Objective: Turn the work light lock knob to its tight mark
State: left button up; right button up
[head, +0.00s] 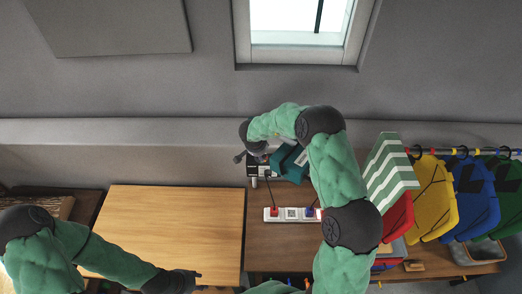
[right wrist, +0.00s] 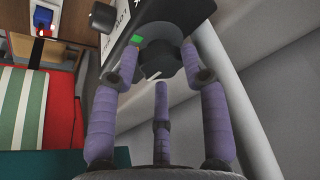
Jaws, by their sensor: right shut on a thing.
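The work light lock knob (right wrist: 157,62) is dark and round and sits in the upper middle of the right wrist view. A white line (right wrist: 153,75) shows on it, and a green mark (right wrist: 137,39) is at its upper left. The purple fingers of my right gripper (right wrist: 158,68) are shut on the knob from both sides. In the head view my right gripper (head: 241,157) is small beside a dark panel (head: 252,170) at the wall, and the knob cannot be made out. My left gripper (head: 192,277) is low over the front of the wooden table; its opening is unclear.
Colored bags (head: 437,200) hang from a rail at the right. A second black knob (right wrist: 103,17) is near the held one. The light wooden board (head: 165,225) is clear.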

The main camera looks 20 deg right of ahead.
jog(key=shift+s+a+f, duration=0.35)
jog(key=shift+f, duration=0.2)
jog(key=o, duration=1.1)
jog(key=shift+w+r, duration=0.15)
jog(key=shift+r, duration=0.15)
jog(key=shift+d+r, duration=0.1)
jog(key=shift+r, duration=0.3)
jog(key=v, duration=1.1)
jog(key=shift+a, duration=0.2)
